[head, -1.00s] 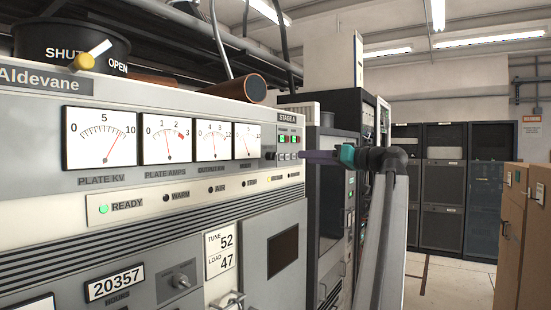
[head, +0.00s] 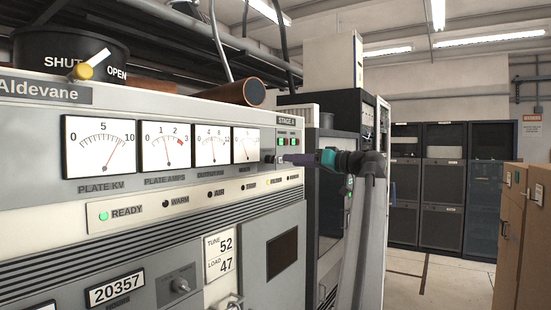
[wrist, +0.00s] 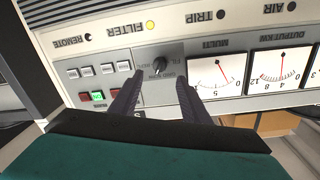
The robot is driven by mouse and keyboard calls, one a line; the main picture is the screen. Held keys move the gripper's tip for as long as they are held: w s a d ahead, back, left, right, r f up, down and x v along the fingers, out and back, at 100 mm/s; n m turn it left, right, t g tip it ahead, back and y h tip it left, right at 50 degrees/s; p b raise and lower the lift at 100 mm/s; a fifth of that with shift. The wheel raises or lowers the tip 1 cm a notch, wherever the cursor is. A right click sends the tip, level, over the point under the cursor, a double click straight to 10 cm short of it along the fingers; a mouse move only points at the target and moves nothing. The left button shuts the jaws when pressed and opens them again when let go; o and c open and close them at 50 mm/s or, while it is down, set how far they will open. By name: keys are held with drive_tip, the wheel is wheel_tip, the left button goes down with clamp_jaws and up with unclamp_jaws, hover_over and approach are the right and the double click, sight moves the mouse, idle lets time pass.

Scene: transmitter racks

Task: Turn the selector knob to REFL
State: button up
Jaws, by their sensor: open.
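The selector knob (wrist: 160,65) is a small dark round knob on a grey panel, seen upside down in the wrist view. Small lettering surrounds it, too small to read surely, so I cannot tell its setting. In the head view the knob (head: 270,158) is a dark spot at the right of the meters. My gripper (wrist: 159,80) is open, one dark finger on each side of the knob in the picture. I cannot tell whether the fingers touch it. In the head view my gripper (head: 286,158) points left at the panel, its tips close to the knob.
The multi meter (wrist: 220,75) is beside the knob. On its other side are several small buttons and a lit green button (wrist: 97,96). A yellow filter lamp (wrist: 149,25) is nearby. Brown cabinets (head: 525,235) stand at right.

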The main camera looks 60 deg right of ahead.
sight(274, 160)
drive_tip(key=w+p, duration=0.1)
drive_tip(key=w, duration=0.1)
drive_tip(key=w+p, duration=0.1)
drive_tip(key=w, duration=0.5)
drive_tip(key=shift+w+d+p, duration=0.2)
drive_tip(key=shift+d+p, duration=0.05)
drive_tip(key=shift+p, duration=0.15)
